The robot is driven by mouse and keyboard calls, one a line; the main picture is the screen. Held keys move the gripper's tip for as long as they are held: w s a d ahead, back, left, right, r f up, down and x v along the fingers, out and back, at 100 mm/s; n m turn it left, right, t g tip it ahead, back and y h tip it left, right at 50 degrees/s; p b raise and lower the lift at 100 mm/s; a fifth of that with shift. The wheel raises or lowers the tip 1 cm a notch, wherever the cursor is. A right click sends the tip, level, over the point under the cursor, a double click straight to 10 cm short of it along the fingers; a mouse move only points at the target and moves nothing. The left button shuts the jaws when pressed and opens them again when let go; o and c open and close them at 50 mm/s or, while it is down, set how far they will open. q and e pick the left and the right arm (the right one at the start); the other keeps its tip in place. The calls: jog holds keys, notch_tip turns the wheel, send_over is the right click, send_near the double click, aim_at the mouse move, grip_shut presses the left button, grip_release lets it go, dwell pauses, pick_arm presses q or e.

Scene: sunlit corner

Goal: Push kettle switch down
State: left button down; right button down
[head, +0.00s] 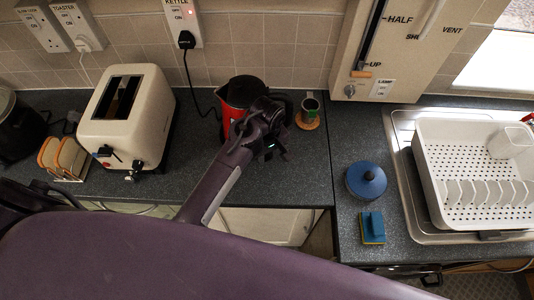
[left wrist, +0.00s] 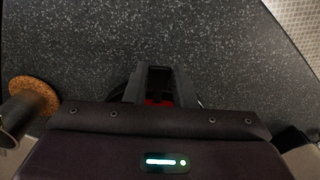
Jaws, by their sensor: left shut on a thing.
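The red kettle (head: 231,120) with a black top stands at the back of the dark counter, partly hidden behind my left gripper (head: 263,112). The gripper is at the kettle's right side and shut on it; I cannot tell on which part. In the left wrist view a little red of the kettle (left wrist: 158,102) shows between the dark fingers (left wrist: 155,85). No switch on the kettle itself can be made out. A wall socket labelled KETTLE (head: 183,22) has a red light lit and a black plug in it. My right gripper is not in view.
A cream toaster (head: 125,120) and a bread rack (head: 62,158) stand left. A mug (head: 310,106) on a cork coaster (head: 308,123) is close right of the gripper. Further right are a blue-lidded pot (head: 366,181), a sponge (head: 373,227) and a white dish rack (head: 470,130).

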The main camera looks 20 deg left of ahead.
pick_arm(q)
jog(key=shift+d+f+t+y, duration=0.1)
jog(key=shift+f+t+y, duration=0.3)
jog(key=shift+t+y, duration=0.45)
jog(key=shift+s+f+t+y, duration=0.1)
jog(key=shift+f+t+y, duration=0.1)
jog(key=shift+t+y, duration=0.05)
jog(key=c, duration=1.2)
grip_release()
jog(key=shift+d, duration=0.1)
jog(key=b+v, duration=0.2)
jog(key=v, duration=0.5)
jog(key=shift+r, duration=0.4)
